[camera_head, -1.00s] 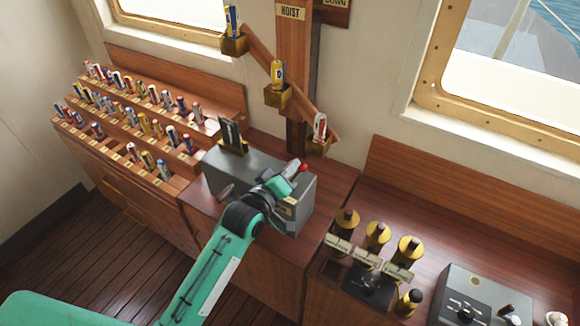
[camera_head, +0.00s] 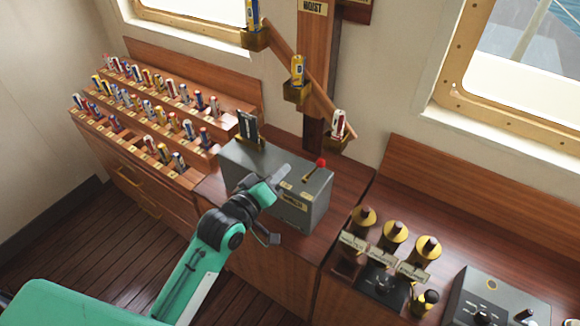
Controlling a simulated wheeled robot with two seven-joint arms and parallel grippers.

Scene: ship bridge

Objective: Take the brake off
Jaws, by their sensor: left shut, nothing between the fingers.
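A grey box (camera_head: 260,172) stands on the wooden cabinet below the hoist post. A short lever with a red knob (camera_head: 321,162) leans up to the right from its top, near the right end. A label plate (camera_head: 293,201) on the box is too small to read, so I cannot confirm that this is the brake. My left gripper (camera_head: 281,176) is shut and empty, over the front of the box, left of the lever and apart from the knob. It hides part of the box top. My right gripper is not in view.
A sloping wooden rail (camera_head: 278,55) with several brass holders rises behind the box. A stepped rack (camera_head: 150,120) of small coloured pegs stands at left. Brass-topped posts (camera_head: 395,236) and a dark control box (camera_head: 490,298) stand on the right counter.

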